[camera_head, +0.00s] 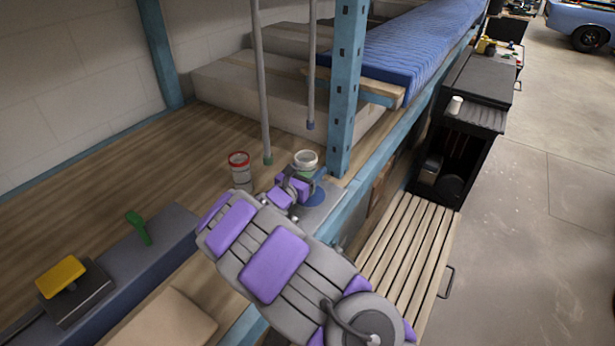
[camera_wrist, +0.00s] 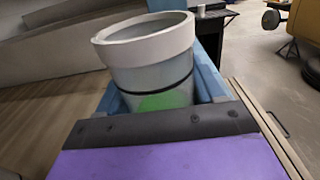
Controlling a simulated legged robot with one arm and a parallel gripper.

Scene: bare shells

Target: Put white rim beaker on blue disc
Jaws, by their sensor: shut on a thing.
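The white rim beaker (camera_head: 306,158) is a clear cup with a thick white rim and green near its bottom. In the wrist view the beaker (camera_wrist: 150,65) fills the upper middle, slightly tilted in the picture, its lower part hidden behind my gripper. My gripper (camera_head: 300,178) is shut on it. The blue disc (camera_head: 318,197) shows partly beside my gripper, on a grey plate near the blue post. The beaker appears beyond the disc in the head view; its height above the surface cannot be told.
A red-rimmed beaker (camera_head: 239,168) stands left of my gripper on the wooden shelf (camera_head: 130,180). Two hanging grey rods (camera_head: 262,90) end close behind the beakers. A blue upright post (camera_head: 346,90) rises just right. A green-handled item (camera_head: 138,226) and a yellow-topped box (camera_head: 62,280) lie left.

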